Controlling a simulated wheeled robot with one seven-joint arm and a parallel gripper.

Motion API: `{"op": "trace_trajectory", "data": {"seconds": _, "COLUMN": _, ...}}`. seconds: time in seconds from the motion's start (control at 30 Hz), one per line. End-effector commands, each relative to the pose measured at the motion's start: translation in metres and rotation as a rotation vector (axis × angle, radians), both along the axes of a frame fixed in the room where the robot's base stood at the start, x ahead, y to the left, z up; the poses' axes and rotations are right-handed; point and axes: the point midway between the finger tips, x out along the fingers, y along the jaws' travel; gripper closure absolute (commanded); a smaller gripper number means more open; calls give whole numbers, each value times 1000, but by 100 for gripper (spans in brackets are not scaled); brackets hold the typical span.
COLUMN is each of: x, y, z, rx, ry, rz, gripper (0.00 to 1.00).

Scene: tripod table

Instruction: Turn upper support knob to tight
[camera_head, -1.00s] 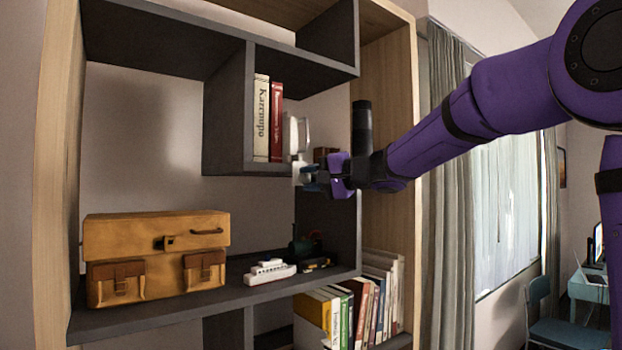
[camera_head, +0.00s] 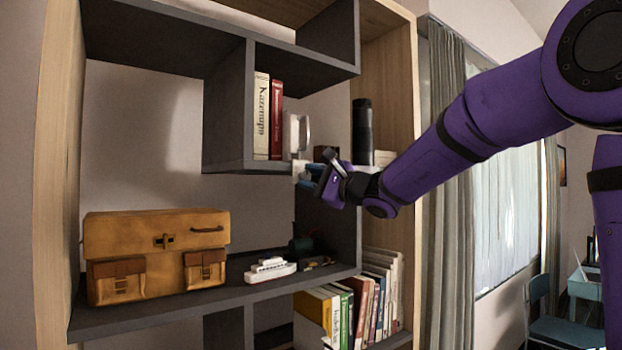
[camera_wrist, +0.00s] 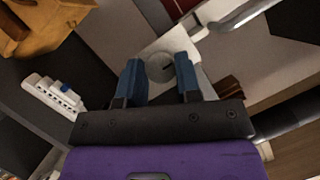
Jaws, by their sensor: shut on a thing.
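The upper support knob (camera_wrist: 160,68) is a small round grey knob with a dark mark, on a white block (camera_wrist: 181,42) in the wrist view. My gripper (camera_wrist: 158,75) has its two blue fingers on either side of the knob, shut on it. In the head view my gripper (camera_head: 311,172) is in front of the shelf's middle upright, below the red and white books, and hides the knob. A white part with a curved grey handle (camera_head: 303,133) stands just above it.
A dark shelf board (camera_head: 230,161) with books (camera_head: 268,118) is just left of my gripper. A black cylinder (camera_head: 362,132) stands close on the right.

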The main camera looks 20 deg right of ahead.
Motion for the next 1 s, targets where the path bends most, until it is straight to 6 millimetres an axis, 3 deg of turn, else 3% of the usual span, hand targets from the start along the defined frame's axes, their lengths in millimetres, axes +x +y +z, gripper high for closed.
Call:
{"op": "trace_trajectory", "data": {"seconds": 0.57, "x": 0, "y": 0, "z": 0, "rx": 30, "ry": 9, "rz": -1, "gripper": 92}}
{"op": "trace_trajectory", "data": {"seconds": 0.6, "x": 0, "y": 0, "z": 0, "rx": 30, "ry": 9, "rz": -1, "gripper": 59}}
{"op": "trace_trajectory", "data": {"seconds": 0.67, "x": 0, "y": 0, "z": 0, "rx": 29, "ry": 9, "rz": -1, "gripper": 46}}
{"op": "trace_trajectory", "data": {"seconds": 1.0, "x": -2, "y": -2, "z": 0, "rx": 28, "ry": 9, "rz": -1, "gripper": 44}}
